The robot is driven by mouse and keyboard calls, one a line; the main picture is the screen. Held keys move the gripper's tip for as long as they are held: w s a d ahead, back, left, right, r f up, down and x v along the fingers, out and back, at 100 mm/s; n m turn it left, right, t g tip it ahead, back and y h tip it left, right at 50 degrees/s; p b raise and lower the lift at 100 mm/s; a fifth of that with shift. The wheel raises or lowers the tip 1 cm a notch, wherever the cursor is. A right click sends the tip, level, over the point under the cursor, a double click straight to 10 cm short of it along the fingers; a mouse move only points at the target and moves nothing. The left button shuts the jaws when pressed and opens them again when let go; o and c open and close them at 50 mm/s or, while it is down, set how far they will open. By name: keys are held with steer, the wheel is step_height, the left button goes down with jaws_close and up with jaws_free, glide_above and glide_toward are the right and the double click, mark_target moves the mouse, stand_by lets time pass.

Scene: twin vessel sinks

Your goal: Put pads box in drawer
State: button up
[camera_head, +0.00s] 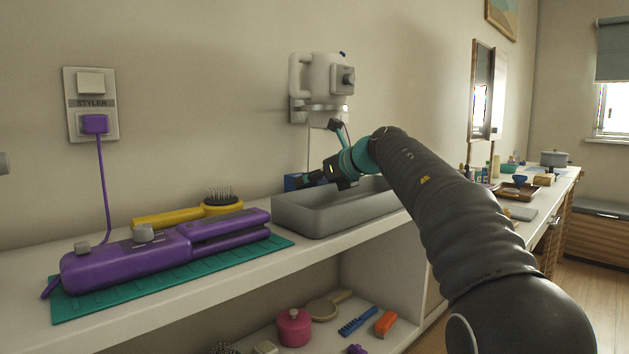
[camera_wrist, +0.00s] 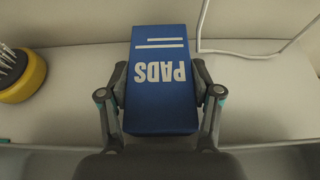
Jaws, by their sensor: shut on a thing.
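The pads box (camera_wrist: 160,98) is blue with white "PADS" lettering and white stripes. In the wrist view it sits between the two fingers of my gripper (camera_wrist: 160,105), which is shut on its sides. In the head view a small part of the blue box (camera_head: 292,182) shows at the back of the counter, behind the grey basin, with my gripper (camera_head: 312,180) at it. I cannot tell whether the box still touches the counter. A drawer front (camera_head: 553,238) seems to show at the far right under the counter; it is small and partly hidden.
A grey basin (camera_head: 335,215) stands just in front of my gripper. A yellow hairbrush (camera_head: 185,214) and a purple styler (camera_head: 165,250) on a green mat (camera_head: 75,307) lie to the left. A white dryer (camera_head: 322,88) hangs on the wall above. The shelf below holds a pink jar (camera_head: 294,328) and brushes.

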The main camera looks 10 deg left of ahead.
steer(key=shift+f, duration=0.25)
steer(key=o, duration=1.2)
steer(key=shift+c, duration=0.2)
steer(key=shift+s+d+r, duration=0.1)
steer(key=shift+r, duration=0.1)
steer(key=v, duration=1.1)
steer(key=shift+s+d+r, duration=0.15)
steer(key=shift+s+d, duration=0.1)
